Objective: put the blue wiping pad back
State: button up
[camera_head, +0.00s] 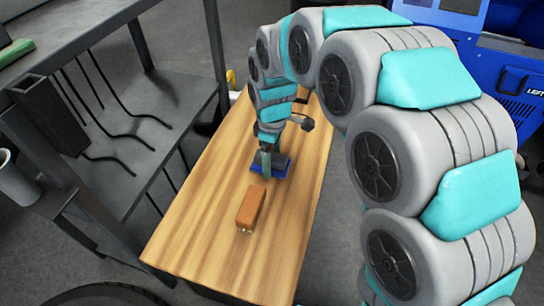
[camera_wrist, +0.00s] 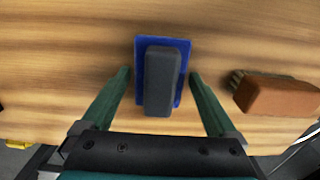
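The blue wiping pad (camera_head: 283,168) lies on the wooden bench under my gripper (camera_head: 267,160). In the wrist view the blue pad (camera_wrist: 163,40) has a dark grey block-shaped handle (camera_wrist: 162,80) on top. My gripper (camera_wrist: 160,78) is open, with one green finger on each side of the handle and a visible gap to it on both sides. The fingers reach alongside the pad's edges. In the head view the gripper hides part of the pad and its handle.
A brown brush (camera_head: 252,207) lies on the wooden bench (camera_head: 195,245), nearer the front; it shows right of the gripper in the wrist view (camera_wrist: 278,95). A dark metal rack (camera_head: 140,105) with bent rods stands at left. A blue machine (camera_head: 515,95) stands at right.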

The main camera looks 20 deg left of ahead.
aim_at(272, 156)
jog(key=shift+o, duration=0.2)
notch_tip(272, 156, up, 12)
jog(key=shift+r, duration=0.15)
dwell(0.5)
jog(key=s+d+r+m, duration=0.1)
jog(key=s+d+m, duration=0.25)
jog(key=d, duration=0.65)
jog(key=s+d+m, duration=0.2)
jog(key=d+m, duration=0.3)
jog(key=d, duration=0.6)
jog(key=s+d+f+m+g, duration=0.1)
jog(key=s+d+f+m, duration=0.1)
jog(key=s+d+m, duration=0.3)
jog(key=s+d+f+m, duration=0.3)
jog(key=s+d+m, duration=0.2)
jog(key=s+d, duration=0.4)
jog(key=s, duration=0.3)
jog(key=shift+s+d+m+g, duration=0.35)
jog(key=shift+s+d+g, duration=0.05)
